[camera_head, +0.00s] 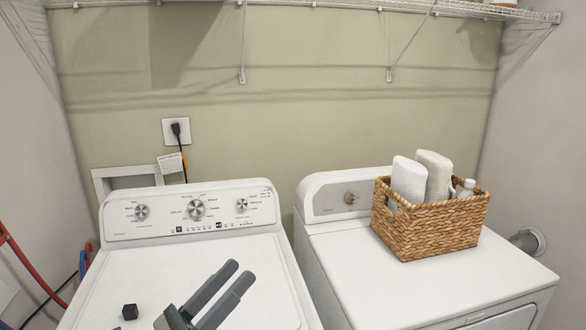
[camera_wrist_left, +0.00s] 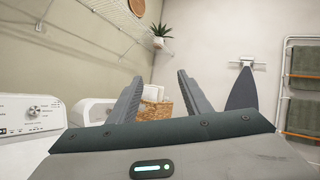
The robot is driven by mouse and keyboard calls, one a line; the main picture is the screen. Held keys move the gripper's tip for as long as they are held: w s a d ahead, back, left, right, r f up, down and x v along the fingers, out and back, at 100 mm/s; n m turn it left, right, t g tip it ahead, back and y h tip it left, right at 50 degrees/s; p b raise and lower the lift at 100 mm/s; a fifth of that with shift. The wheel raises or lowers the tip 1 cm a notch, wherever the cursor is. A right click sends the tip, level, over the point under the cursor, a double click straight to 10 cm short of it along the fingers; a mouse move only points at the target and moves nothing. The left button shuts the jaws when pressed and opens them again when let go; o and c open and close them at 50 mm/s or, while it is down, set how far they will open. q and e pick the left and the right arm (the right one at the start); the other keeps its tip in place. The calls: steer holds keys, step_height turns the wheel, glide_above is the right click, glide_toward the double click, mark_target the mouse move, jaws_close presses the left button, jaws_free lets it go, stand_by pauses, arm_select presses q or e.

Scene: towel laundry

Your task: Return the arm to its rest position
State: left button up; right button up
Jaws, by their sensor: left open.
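My left gripper (camera_head: 233,281) is open and empty over the top of the left white washer (camera_head: 120,273) in the head view. Its two grey fingers point up and to the right, toward the control panel. In the left wrist view the fingers of the left gripper (camera_wrist_left: 156,82) stand apart with nothing between them. A small black block-like part (camera_head: 130,312) shows near the bottom of the head view; I cannot tell what it is. My right gripper is in neither view.
A woven basket (camera_head: 430,230) with white rolled towels (camera_head: 409,180) and a bottle stands on the right white machine (camera_head: 370,275). A wire shelf (camera_head: 330,5) runs along the top of the wall. Towels (camera_wrist_left: 305,62) hang on a rack at the right in the wrist view.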

arm_select(q)
steer(key=w+a+f+n+t+y, duration=0.1)
steer(key=a+f+n+t+y, duration=0.1)
steer(key=a+f+n+y, duration=0.7)
steer(key=a+f+n+t+y, duration=0.1)
steer(key=a+f+n+y, duration=0.15)
steer(key=n+y, duration=0.8)
steer(key=s+a+f+n+g, duration=0.2)
steer(key=s+f+n+g, duration=0.1)
steer(key=f+n, duration=0.35)
steer(key=s+a+f+n+g, duration=0.25)
steer(key=f+n, duration=0.25)
steer(key=f, duration=0.3)
steer(key=s+d+f+n+g+h, duration=0.15)
steer(key=s+f+n+g, duration=0.3)
steer(key=s+f, duration=0.55)
steer(key=s+d+f+n+g+h, duration=0.1)
steer(key=s+d+f+n+g, duration=0.35)
steer(key=s, duration=0.95)
step_height(320, 180, down, 30)
steer(key=s+a+g, duration=0.1)
steer(key=a+g, duration=0.1)
steer(key=g, duration=0.1)
steer(key=s+a+f+m, duration=0.1)
steer(key=s+a+f, duration=0.2)
steer(key=s+f, duration=1.4)
steer(key=shift+s+f+g+b, duration=0.2)
steer(key=shift+s+g+b, duration=0.1)
steer(key=shift+s+g, duration=0.25)
